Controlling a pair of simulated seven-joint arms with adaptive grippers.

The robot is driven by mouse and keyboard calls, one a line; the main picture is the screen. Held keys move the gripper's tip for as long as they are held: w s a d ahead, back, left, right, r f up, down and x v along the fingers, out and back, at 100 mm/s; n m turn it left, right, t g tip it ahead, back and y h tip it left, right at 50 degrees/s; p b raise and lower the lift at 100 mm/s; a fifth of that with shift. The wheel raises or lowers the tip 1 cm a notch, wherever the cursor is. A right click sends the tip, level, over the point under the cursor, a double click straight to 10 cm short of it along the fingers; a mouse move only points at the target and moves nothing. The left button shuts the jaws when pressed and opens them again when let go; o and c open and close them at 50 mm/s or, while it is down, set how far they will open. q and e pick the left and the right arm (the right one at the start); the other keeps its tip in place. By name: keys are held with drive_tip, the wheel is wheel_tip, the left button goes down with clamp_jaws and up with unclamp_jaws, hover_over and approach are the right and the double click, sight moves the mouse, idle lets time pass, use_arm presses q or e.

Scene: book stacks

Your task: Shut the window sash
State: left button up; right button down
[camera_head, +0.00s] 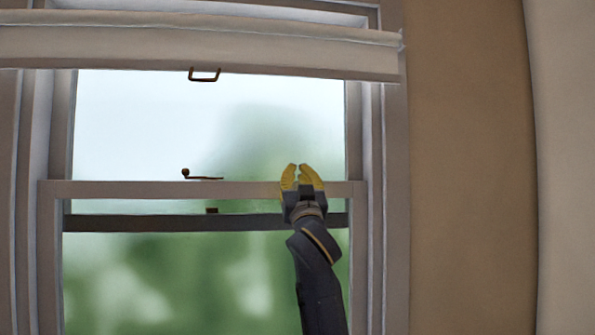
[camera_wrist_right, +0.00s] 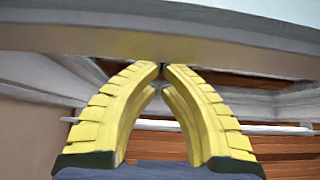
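The window sash (camera_head: 130,190) shows in the head view as a pale rail across the window with glass below it. A small brown latch (camera_head: 203,177) sits along its top. A darker rail (camera_head: 140,223) runs a little below the pale rail. The bottom of the sash is out of view. My right gripper (camera_head: 298,167) has yellow fingers, points up and overlaps the right part of the pale rail. In the right wrist view its fingertips (camera_wrist_right: 161,66) come together with nothing between them, close under a pale ledge in the picture. I cannot tell whether they touch it. My left gripper is not in view.
A wide pale bar (camera_head: 280,52) with a brown pull handle (camera_head: 205,75) crosses the top of the window. The window frame (camera_head: 396,210) borders the glass on the right. A tan wall (camera_head: 465,170) stands beyond it.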

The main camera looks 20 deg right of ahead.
wheel_tip(320, 180, down, 10)
drive_tip(key=shift+r, duration=0.15)
idle(0.5)
